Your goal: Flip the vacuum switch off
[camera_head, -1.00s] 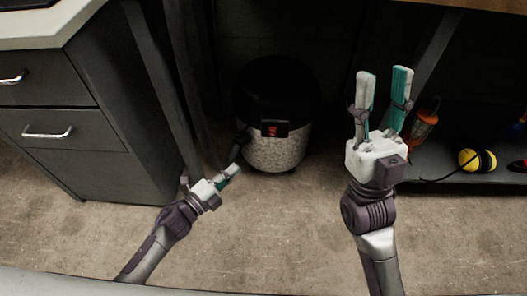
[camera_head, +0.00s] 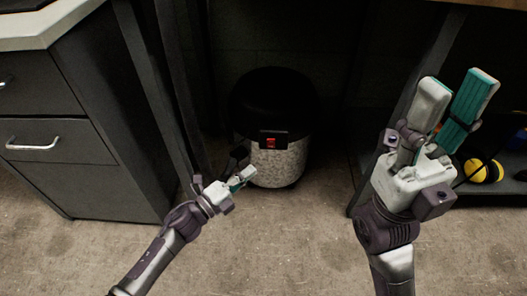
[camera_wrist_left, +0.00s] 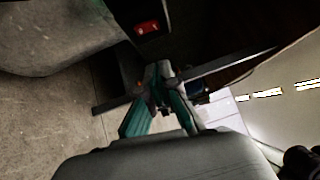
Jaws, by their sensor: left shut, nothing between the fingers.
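The vacuum (camera_head: 277,163) stands on the floor under the bench in the head view, with a black domed top and a speckled light body. Its red switch (camera_head: 270,142) sits on a small black panel on the front; it also shows in the left wrist view (camera_wrist_left: 147,28). I cannot tell which way the switch is set. My left gripper (camera_head: 250,174) is shut and empty, just left of and below the switch in the head view. In the left wrist view its fingertips (camera_wrist_left: 163,72) appear apart from the switch. My right gripper (camera_head: 458,83) is open and empty, off to the right.
A dark drawer cabinet (camera_head: 80,150) stands at the left, beside dark bench legs (camera_head: 180,90). A low shelf at the right holds a yellow and black item (camera_head: 483,170). The concrete floor (camera_head: 290,240) in front of the vacuum is clear.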

